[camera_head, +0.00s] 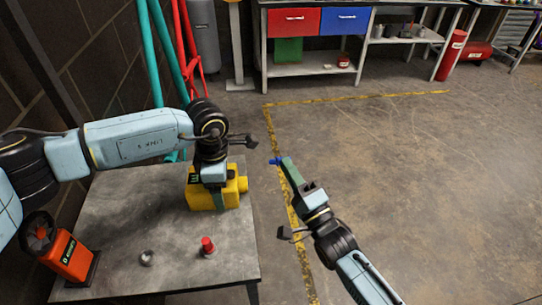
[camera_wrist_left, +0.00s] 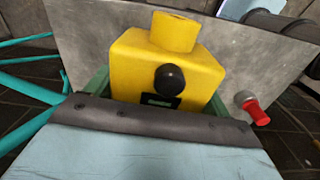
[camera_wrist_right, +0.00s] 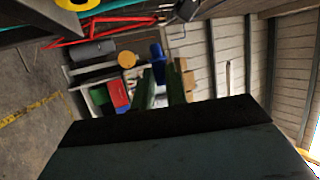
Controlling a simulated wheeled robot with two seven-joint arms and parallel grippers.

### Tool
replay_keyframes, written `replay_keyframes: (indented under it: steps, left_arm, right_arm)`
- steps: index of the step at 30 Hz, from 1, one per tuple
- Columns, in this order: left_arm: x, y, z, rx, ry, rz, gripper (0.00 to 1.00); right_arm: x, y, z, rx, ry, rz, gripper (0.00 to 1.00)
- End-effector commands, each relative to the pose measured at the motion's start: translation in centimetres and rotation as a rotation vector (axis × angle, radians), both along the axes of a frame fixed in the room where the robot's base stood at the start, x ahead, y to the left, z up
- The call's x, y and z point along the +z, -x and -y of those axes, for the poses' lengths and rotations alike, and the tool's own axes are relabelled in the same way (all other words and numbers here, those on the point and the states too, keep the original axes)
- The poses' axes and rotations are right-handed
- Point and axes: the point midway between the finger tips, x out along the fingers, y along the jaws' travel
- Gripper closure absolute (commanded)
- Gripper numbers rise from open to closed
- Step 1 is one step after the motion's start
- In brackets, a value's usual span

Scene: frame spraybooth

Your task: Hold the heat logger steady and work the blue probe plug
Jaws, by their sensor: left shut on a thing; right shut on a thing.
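The yellow heat logger (camera_head: 215,193) stands on the grey table near its right edge, with a round stub (camera_head: 243,184) pointing right. My left gripper (camera_head: 212,172) is shut on it from above. In the left wrist view the logger (camera_wrist_left: 135,68) sits between the green fingers, with a black knob (camera_wrist_left: 170,79) on its face. My right gripper (camera_head: 287,168) is shut on the blue probe plug (camera_head: 275,161), held in the air right of the logger and apart from it. The plug (camera_wrist_right: 157,66) also shows between the fingers in the right wrist view; its grip is partly hidden.
The table (camera_head: 125,215) also carries an orange device (camera_head: 67,253) at the left, a small grey knob-like piece (camera_head: 147,257) and a red-topped piece (camera_head: 207,245) near the front. A workbench with red (camera_head: 293,21) and blue drawers stands behind. Floor at the right is clear.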

Motion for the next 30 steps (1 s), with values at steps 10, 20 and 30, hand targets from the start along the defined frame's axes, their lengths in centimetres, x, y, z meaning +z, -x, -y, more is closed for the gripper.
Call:
replay_keyframes:
  steps: [10,20,30]
  left_arm:
    - [0.1,0.0,0.0,0.000,0.001,0.001,0.52]
    - [0.1,-0.1,0.0,0.000,0.001,0.001,0.52]
    - [0.1,-0.1,0.0,0.000,0.001,0.001,0.52]
  right_arm:
    - [-6.0,1.0,0.7,-0.047,0.034,-0.199,1.00]
    - [-6.0,1.0,0.7,-0.045,0.035,-0.196,1.00]
    - [-6.0,1.2,-1.8,-0.045,0.032,-0.196,1.00]
